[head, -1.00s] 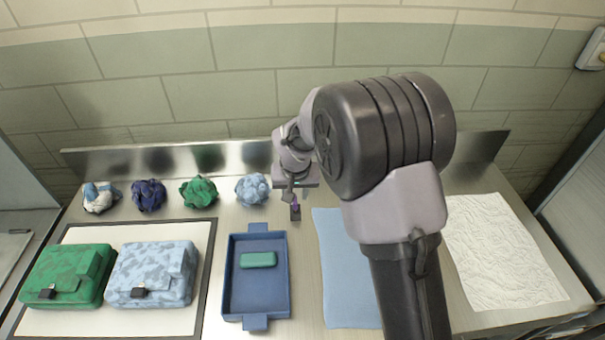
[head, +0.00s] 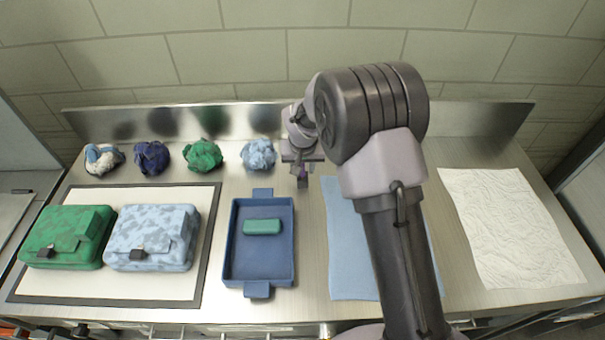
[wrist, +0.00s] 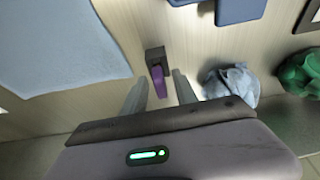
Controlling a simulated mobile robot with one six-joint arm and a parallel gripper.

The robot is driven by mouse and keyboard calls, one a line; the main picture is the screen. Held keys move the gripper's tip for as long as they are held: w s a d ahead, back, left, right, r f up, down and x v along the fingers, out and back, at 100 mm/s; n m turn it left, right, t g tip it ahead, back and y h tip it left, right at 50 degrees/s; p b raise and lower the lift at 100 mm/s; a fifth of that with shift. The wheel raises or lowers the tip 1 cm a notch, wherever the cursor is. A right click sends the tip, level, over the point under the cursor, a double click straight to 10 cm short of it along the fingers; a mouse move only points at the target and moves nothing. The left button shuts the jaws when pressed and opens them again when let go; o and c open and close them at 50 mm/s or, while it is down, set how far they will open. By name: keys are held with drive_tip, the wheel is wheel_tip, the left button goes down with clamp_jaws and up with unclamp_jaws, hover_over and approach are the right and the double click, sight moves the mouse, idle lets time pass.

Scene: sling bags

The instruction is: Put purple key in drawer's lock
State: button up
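The purple key (wrist: 159,80) has a dark block (wrist: 155,56) at its far end and lies close to the bench surface. It shows small in the head view (head: 303,171), right of the light blue crumpled cloth. My gripper (wrist: 161,76) is open, with one finger on each side of the key and visible gaps between. In the head view my gripper (head: 303,164) is at the back of the bench, over the key. Drawer fronts (head: 255,331) show only as a strip below the front edge of the bench; I cannot make out a lock.
A blue tray (head: 231,245) holds a green block (head: 262,227). Green (head: 65,236) and light blue (head: 152,237) bags lie on a framed mat (head: 120,287) at left. Crumpled cloths, including a light blue one (head: 258,154), line the back. A blue cloth (head: 345,240) and white towel (head: 510,225) lie right.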

clamp_jaws()
drive_tip(key=shift+r+p, duration=1.75)
drive_tip(key=shift+r, duration=1.35)
drive_tip(key=shift+f, duration=0.1)
